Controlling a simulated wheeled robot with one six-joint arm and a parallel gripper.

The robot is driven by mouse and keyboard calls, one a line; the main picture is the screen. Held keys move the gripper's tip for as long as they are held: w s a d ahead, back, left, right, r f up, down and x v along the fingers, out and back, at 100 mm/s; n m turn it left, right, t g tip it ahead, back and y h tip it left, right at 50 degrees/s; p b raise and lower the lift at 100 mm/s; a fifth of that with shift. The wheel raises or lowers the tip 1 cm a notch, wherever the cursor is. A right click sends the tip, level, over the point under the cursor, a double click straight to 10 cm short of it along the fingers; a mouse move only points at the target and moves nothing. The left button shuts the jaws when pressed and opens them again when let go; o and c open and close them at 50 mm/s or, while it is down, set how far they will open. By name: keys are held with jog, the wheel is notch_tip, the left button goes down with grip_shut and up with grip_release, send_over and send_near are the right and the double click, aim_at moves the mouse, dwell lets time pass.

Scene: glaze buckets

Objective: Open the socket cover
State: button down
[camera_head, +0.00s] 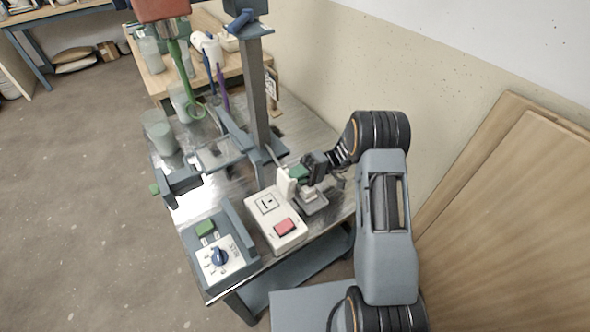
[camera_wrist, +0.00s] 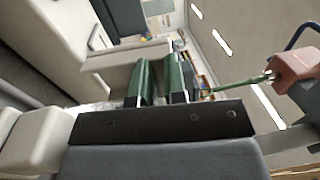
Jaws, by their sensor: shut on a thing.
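A white box (camera_head: 268,230) with a black-marked panel and a red button stands on the metal table. A small pale flap, which looks like the socket cover (camera_head: 286,183), stands upright at the box's far end. My gripper (camera_head: 298,174), with green fingers, is at the flap's right side. In the wrist view the green fingers (camera_wrist: 161,78) are close together, with the edge of the pale flap (camera_wrist: 122,72) reaching them. My gripper is shut on this flap.
A grey control box (camera_head: 219,250) with a blue knob and green button stands at the table's front left. A grey post (camera_head: 259,100) rises behind the white box. A small grey block (camera_head: 311,202) sits under my gripper. Wooden boards (camera_head: 520,210) lean at right.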

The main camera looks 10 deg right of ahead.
jog(key=shift+d+f, duration=0.15)
dwell(0.4)
jog(key=c, duration=1.2)
grip_release()
jog(key=shift+o, duration=0.2)
jog(key=shift+p, duration=0.3)
jog(key=shift+o, duration=0.2)
notch_tip(320, 180, up, 4)
jog(key=p, duration=0.3)
jog(key=shift+p, duration=0.35)
jog(key=o, duration=0.8)
jog(key=s+r, duration=0.2)
jog(key=r, duration=0.1)
jog(key=s+r+p, duration=0.1)
jog(key=r, duration=0.1)
jog(key=shift+s+d, duration=0.3)
jog(key=shift+s, duration=0.05)
jog(key=shift+c, duration=0.2)
jog(key=s, duration=0.1)
jog(key=s+d+r, duration=0.1)
jog(key=s, duration=0.1)
jog(key=s+r, duration=0.1)
jog(key=shift+s+d, duration=0.15)
jog(key=shift+s, duration=0.1)
jog(key=c, duration=0.8)
jog(key=s+r, duration=0.2)
jog(key=s, duration=0.3)
jog(key=shift+s+d+b, duration=0.3)
jog(key=shift+d, duration=0.1)
jog(key=shift+c, duration=0.4)
